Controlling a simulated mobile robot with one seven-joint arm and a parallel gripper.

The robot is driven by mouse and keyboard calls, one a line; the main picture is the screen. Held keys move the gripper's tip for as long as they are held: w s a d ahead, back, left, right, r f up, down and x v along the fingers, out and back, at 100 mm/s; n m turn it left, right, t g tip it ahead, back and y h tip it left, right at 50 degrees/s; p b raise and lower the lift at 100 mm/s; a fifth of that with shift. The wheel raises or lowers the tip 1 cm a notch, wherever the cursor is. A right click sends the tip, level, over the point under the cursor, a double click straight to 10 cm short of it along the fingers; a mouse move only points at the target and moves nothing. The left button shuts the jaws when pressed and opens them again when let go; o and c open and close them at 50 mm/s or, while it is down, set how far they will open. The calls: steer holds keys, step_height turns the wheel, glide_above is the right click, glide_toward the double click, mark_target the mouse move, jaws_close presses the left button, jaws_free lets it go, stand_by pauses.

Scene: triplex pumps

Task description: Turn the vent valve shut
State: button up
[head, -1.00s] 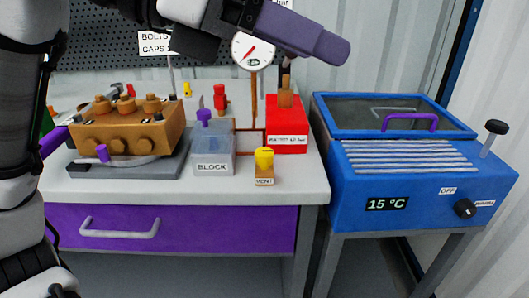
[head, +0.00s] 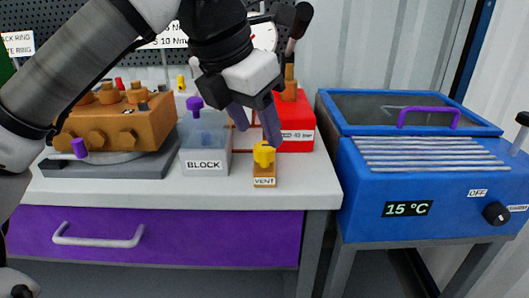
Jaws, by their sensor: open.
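The vent valve (head: 264,167) stands near the front right edge of the bench. It has a yellow knob on an orange-brown block labelled VENT. My gripper (head: 258,136) reaches down from above, with its two purple-grey fingers spread apart and empty. The right fingertip is just above the yellow knob in the picture; the left one is up and to the left of it. I cannot tell whether the right finger touches the knob.
A clear box labelled BLOCK (head: 205,163) with a purple knob stands just left of the valve. A red unit (head: 297,137) stands behind it to the right. The orange pump (head: 115,128) is at the left. A blue cooler (head: 420,180) stands right of the bench.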

mark_target(264, 145)
steer(key=x, duration=0.5)
steer(key=shift+f+b, duration=0.15)
steer(key=shift+b, duration=0.25)
steer(key=c, duration=1)
